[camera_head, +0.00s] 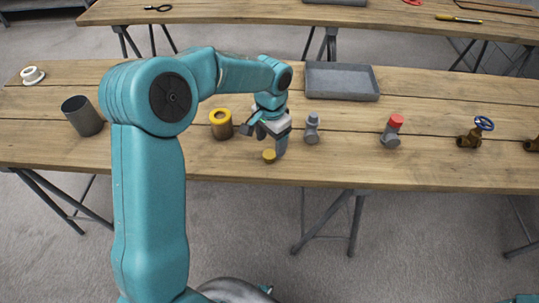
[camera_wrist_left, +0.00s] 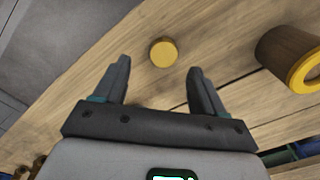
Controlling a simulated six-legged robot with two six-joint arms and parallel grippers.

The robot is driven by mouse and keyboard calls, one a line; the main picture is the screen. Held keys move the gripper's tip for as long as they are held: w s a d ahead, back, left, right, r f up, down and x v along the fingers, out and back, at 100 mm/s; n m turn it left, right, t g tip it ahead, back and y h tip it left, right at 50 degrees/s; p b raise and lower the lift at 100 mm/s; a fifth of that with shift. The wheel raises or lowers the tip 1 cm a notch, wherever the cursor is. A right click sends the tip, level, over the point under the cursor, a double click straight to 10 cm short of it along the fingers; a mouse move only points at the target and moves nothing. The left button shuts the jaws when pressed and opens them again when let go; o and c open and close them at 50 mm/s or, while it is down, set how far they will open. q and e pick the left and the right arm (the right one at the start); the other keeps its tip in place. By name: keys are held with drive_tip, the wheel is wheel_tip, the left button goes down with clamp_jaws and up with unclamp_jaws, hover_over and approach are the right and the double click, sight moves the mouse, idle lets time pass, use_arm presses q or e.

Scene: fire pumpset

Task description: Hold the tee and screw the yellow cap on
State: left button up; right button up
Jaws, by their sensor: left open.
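The small round yellow cap (camera_head: 269,155) lies on the wooden table near its front edge. My left gripper (camera_head: 264,140) is open and empty just above and behind it, pointing down. In the left wrist view the cap (camera_wrist_left: 163,52) shows beyond and between the two spread fingertips (camera_wrist_left: 159,68), with no finger seen touching it. A grey pipe fitting with a pale blue top (camera_head: 312,129) stands right of the gripper. A grey fitting with a red top (camera_head: 392,131) stands further right. I cannot tell for sure which is the tee. My right gripper is not in view.
A brown cylinder with a yellow ring (camera_head: 221,124) stands left of the gripper and a dark grey cylinder (camera_head: 82,116) further left. A grey tray (camera_head: 342,82) lies behind. A brass valve with a blue handwheel (camera_head: 472,135) is at right. A white roll (camera_head: 33,76) is far left.

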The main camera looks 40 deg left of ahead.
sight(270, 154)
use_arm(q)
drive_tip(key=f, duration=0.5)
drive_tip(key=shift+a+f, duration=0.1)
drive_tip(key=shift+a, duration=0.2)
drive_tip(key=c, duration=1.1)
